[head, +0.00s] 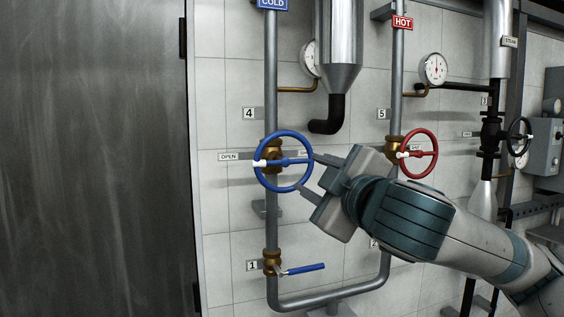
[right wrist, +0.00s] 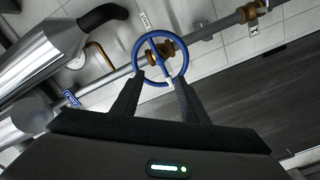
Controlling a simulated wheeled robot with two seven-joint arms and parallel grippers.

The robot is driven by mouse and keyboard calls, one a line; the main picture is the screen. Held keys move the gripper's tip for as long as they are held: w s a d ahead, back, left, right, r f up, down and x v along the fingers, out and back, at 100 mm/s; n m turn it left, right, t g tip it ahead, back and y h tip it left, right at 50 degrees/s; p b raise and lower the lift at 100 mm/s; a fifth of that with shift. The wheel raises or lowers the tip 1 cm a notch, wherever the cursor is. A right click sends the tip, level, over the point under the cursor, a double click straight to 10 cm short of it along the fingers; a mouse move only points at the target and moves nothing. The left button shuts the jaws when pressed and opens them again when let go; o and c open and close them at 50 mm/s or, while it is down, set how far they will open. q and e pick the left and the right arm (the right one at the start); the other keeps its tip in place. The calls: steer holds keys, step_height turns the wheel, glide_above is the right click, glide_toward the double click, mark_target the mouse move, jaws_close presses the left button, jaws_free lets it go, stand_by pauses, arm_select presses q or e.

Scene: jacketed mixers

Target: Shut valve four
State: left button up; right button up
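Valve four is the blue handwheel (head: 256,177) on a brass body of the vertical cold pipe, beside the number 4 plate (head: 249,113). A white mark (head: 260,164) on the wheel sits at its left, toward the OPEN plate (head: 228,156). A plate at the wheel's right is partly hidden. My right gripper (head: 307,171) is open, its fingertips at the right side of the rim. In the right wrist view the blue wheel (right wrist: 137,50) shows beyond and between the spread fingers (right wrist: 161,80); I cannot tell whether they touch it. My left gripper is not in view.
A red handwheel (head: 434,152) by plate 5 is behind and right of my right gripper. A blue lever valve (head: 303,269) by plate 1 is below. A dark insulated pipe end (head: 326,126) hangs above right of the blue wheel. A dark metal panel (head: 90,160) fills the left.

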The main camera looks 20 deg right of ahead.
mark_target(286, 161)
steer(key=shift+w, duration=0.1)
steer(key=w+p, duration=0.2)
steer(key=w, duration=0.3)
steer(key=w+p, duration=0.2)
steer(key=w, duration=0.3)
steer(key=w+p, duration=0.3)
steer(key=w, duration=0.2)
steer(key=shift+w+a+r, duration=0.15)
steer(key=shift+w+a, duration=0.1)
steer(key=shift+a, duration=0.05)
steer(key=shift+w+p, duration=0.3)
steer(key=shift+w, duration=0.55)
